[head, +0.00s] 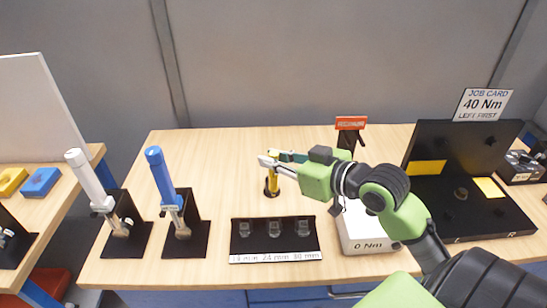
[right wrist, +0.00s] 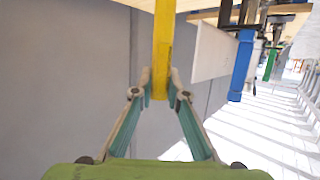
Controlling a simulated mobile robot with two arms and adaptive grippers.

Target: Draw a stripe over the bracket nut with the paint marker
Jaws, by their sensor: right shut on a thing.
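The yellow paint marker (head: 273,184) stands upright with its lower end at a small dark round base (head: 267,193) near the middle of the table. My right gripper (head: 270,162) is shut on its upper part; the right wrist view shows the yellow body (right wrist: 161,50) between the two fingertips (right wrist: 160,85). The black bracket (head: 440,205) is at the right of the table, far from the gripper. A dark round nut (head: 461,193) shows on its flat part, between yellow patches. My left gripper is out of view.
A white 0 Nm box (head: 365,243) stands between marker and bracket, partly behind my right arm. A red-topped stand (head: 350,123) is behind. A black socket tray (head: 240,254) lies in front. Blue (head: 164,180) and white (head: 90,180) handled tools stand at left.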

